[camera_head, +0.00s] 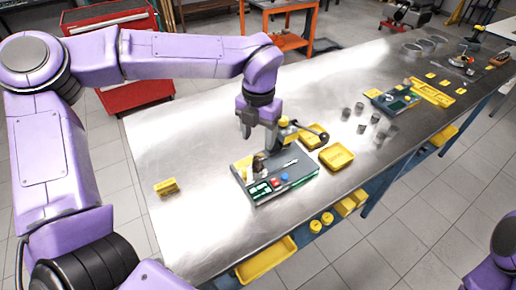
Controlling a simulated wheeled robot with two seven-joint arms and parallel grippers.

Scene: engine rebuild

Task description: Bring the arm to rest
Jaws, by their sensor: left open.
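My left arm (180,52) is purple and comes in from the left, bent at the elbow, reaching over the metal workbench (165,140). My left gripper (257,135) points down above the back edge of a dark tray-like board (290,187) and is open. A small dark and tan part (258,168) stands on the board just under it. I cannot tell whether the fingers touch anything. Of my right arm only a purple piece (500,252) shows at the lower right edge; its gripper is out of view.
Several grey cylinders (368,121) stand further right, near a second board (391,100). A yellow block (166,187) lies at left. The bench's left end is mostly clear.

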